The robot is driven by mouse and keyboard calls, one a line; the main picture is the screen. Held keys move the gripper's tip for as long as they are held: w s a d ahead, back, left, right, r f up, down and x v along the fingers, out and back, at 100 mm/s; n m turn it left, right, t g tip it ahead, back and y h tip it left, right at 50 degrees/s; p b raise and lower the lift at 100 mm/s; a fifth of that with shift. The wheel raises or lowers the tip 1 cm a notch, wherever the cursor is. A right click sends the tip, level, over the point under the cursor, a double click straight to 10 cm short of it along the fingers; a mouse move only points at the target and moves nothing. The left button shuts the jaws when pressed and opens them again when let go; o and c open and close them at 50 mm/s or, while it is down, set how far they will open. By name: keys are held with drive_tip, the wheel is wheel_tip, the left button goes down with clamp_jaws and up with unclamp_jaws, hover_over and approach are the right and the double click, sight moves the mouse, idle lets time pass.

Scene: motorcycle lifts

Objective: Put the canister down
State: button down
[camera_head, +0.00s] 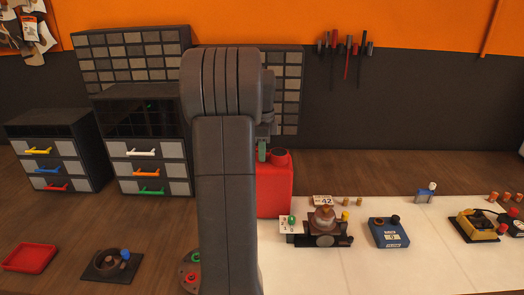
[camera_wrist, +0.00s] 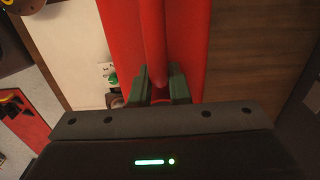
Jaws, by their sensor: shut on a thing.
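The red canister (camera_head: 274,186) stands upright in the head view, just right of my arm, which hides its left part. It has a dark cap on top. My gripper (camera_head: 262,151) is at the top of the canister. In the wrist view, the gripper's green fingers (camera_wrist: 158,85) are shut on the red handle bar of the canister (camera_wrist: 188,45). The canister's lower edge is over or on the left end of the white mat; I cannot tell whether it touches.
The white mat (camera_head: 370,262) holds a brown-and-black mechanical part (camera_head: 323,224), a blue box (camera_head: 388,232) and a yellow device (camera_head: 476,226) to the right. Bare wood lies behind the mat.

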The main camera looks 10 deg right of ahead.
drive_tip(key=shift+f, duration=0.1)
drive_tip(key=c, duration=1.4)
unclamp_jaws()
drive_tip(key=shift+o, duration=0.2)
